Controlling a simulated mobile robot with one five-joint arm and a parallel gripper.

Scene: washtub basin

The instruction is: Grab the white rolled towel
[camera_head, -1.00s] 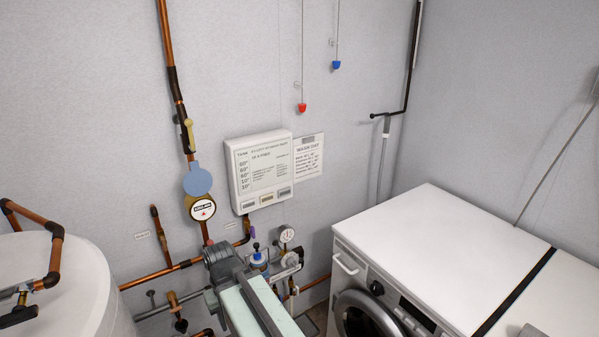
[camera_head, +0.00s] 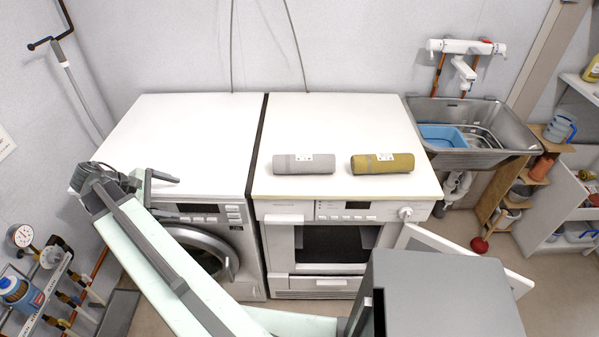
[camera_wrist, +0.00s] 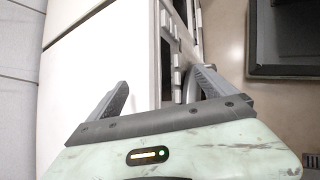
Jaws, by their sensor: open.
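A pale grey-white rolled towel (camera_head: 304,164) lies on the white top of the right-hand machine, with a small label on it. An olive-yellow rolled towel (camera_head: 382,163) lies to its right, a small gap apart. My gripper (camera_head: 170,195) is open and empty at the front edge of the left-hand washing machine (camera_head: 185,150), well to the left of the pale roll. In the wrist view my gripper (camera_wrist: 163,92) shows two spread fingers with nothing between them; neither roll shows there.
The right-hand machine (camera_head: 340,125) has clear top space behind the rolls; its door (camera_head: 460,255) hangs open. A metal sink (camera_head: 490,125) with a blue basin (camera_head: 442,136) stands to the right. Pipes and gauges (camera_head: 22,236) are at the lower left. A wooden shelf (camera_head: 535,168) stands beside the sink.

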